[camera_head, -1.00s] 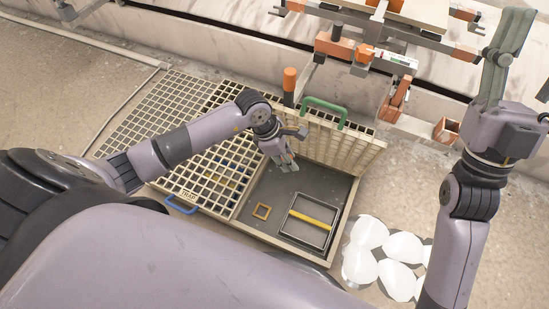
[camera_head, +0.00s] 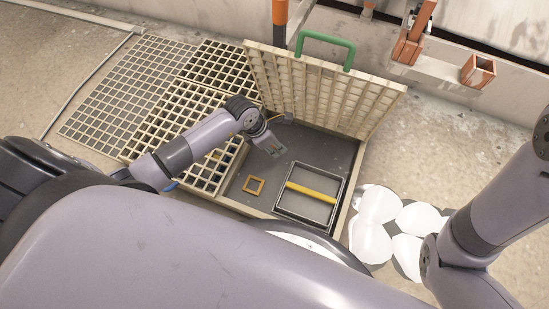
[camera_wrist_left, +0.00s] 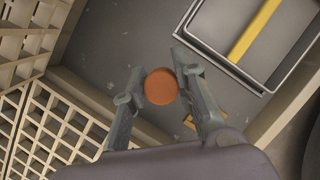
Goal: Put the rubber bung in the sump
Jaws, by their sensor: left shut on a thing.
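The sump (camera_head: 233,188) is an open, shallow rectangular pit with a dark grey floor and a pale rim. Its hinged grate (camera_head: 320,88) with a green handle stands raised behind it. My left gripper (camera_head: 268,148) is over the back part of the sump. In the left wrist view, my left gripper (camera_wrist_left: 160,86) is shut on the rubber bung (camera_wrist_left: 161,87), a round orange-brown piece between the fingertips. The bung is not clear in the head view. How high it is above the floor I cannot tell. My right gripper is out of view.
In the sump are a dark-rimmed tray (camera_head: 331,218) with a yellow bar (camera_head: 311,193) and a small square tan frame (camera_head: 254,178). Closed grates (camera_head: 165,125) lie left of it. White round pieces (camera_head: 370,243) lie on the floor to the right.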

